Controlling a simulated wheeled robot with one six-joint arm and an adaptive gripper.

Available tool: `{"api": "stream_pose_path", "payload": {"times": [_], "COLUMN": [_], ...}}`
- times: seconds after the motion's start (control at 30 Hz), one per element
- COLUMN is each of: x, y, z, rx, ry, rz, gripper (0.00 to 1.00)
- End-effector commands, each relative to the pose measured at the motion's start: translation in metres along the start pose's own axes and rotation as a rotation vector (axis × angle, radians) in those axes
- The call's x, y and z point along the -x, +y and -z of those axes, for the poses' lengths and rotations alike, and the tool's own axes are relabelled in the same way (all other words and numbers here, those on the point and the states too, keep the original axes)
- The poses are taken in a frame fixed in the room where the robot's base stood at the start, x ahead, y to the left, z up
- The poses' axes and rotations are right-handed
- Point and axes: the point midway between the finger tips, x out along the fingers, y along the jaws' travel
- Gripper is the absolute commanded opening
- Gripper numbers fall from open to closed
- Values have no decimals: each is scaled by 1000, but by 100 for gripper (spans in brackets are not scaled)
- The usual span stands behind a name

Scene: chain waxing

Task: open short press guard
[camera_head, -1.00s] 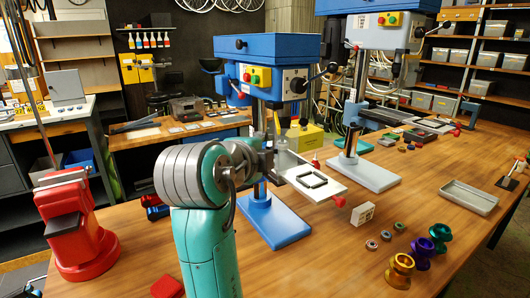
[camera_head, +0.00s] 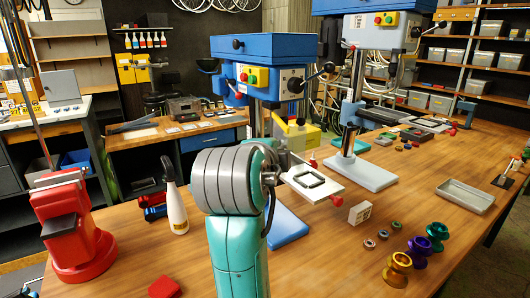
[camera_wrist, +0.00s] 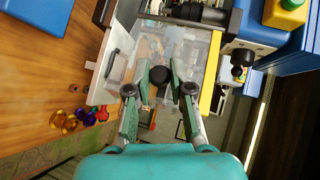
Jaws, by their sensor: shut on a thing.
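The short press (camera_head: 265,72) is the nearer one, with a blue head, a green and a red button and a blue base (camera_head: 288,228). In the wrist view a clear, see-through guard panel (camera_wrist: 198,50) lies ahead of my gripper (camera_wrist: 160,78). A dark round knob (camera_wrist: 160,74) sits between its fingers, in front of the panel. My gripper is shut on this knob. In the head view my arm hides the gripper, the guard and much of the press column. How far the guard stands open cannot be told.
A white plate (camera_head: 334,187) with a dark frame and red knob sits by the press. The taller press (camera_head: 352,115) stands behind. A white bottle (camera_head: 176,208) and a red stand (camera_head: 75,235) are left of my arm. Coloured cups (camera_head: 420,250) stand at right.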

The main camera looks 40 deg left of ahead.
Motion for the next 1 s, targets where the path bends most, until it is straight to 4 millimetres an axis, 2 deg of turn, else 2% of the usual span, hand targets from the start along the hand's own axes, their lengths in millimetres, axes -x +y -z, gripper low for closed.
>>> {"api": "stream_pose_path", "payload": {"times": [0.03,0.27,0.3,0.4,0.77,0.87,1.0], "x": [-2,-2,-2,-2,2,11,35], "y": [1,1,1,1,0,0,0], "z": [5,6,6,6,4,4,4], "rx": [-2,-2,-2,-2,-2,-1,-3], "ry": [9,11,12,11,8,7,5], "rz": [-3,-3,-4,-3,-1,1,1], "gripper": [0,0,23,47,47,47,47]}}
